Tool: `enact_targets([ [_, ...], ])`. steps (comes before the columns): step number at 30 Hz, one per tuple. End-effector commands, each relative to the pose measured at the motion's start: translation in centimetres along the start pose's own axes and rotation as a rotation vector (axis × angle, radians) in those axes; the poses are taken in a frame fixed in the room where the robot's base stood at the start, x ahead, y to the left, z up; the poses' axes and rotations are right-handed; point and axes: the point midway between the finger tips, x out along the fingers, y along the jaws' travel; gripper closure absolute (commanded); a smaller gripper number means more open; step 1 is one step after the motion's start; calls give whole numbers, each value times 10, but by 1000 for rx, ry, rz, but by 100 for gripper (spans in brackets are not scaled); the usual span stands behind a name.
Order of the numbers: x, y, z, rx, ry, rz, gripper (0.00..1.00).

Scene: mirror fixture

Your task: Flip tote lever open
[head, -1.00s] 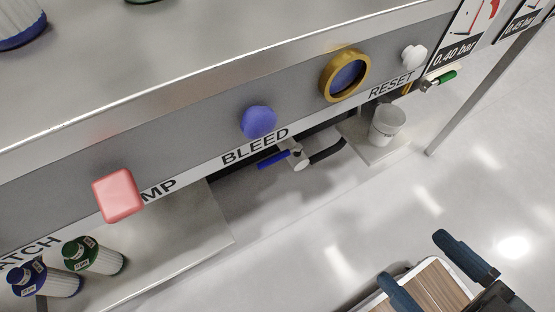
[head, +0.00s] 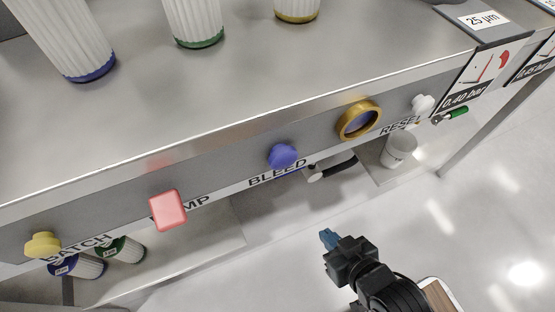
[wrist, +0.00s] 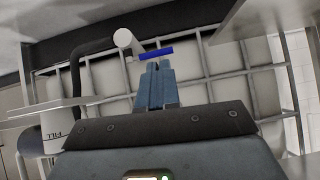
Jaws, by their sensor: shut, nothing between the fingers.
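The tote lever (wrist: 156,54) is a blue bar beside a white valve outlet (wrist: 123,38), in front of a caged pale tote (wrist: 95,78) in the wrist view. In the head view the valve outlet (head: 316,174) shows under the counter edge, which hides most of the lever. My gripper (head: 329,238) is in front of the counter, its blue fingers together and empty. In the wrist view my gripper's fingertips (wrist: 157,66) appear just below the lever and overlap its lower edge in the picture; contact cannot be told.
A black hose (wrist: 82,60) curves from the valve to the left. A white bucket (head: 399,148) stands under the counter at right. The counter front (head: 225,170) carries a red button (head: 168,209), a blue knob (head: 283,156) and a gold ring (head: 359,120). Floor to the right is clear.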

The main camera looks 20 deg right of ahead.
Motion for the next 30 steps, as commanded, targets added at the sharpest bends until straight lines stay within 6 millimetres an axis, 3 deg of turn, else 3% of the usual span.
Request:
enact_targets([
  [6, 58, -6, -26, -1, -111, -3, 100],
  [15, 124, -12, -74, -9, -271, 3, 100],
  [24, 168, -14, -143, -22, -426, 27, 100],
  [30, 180, -14, -179, -28, -499, 44, 100],
])
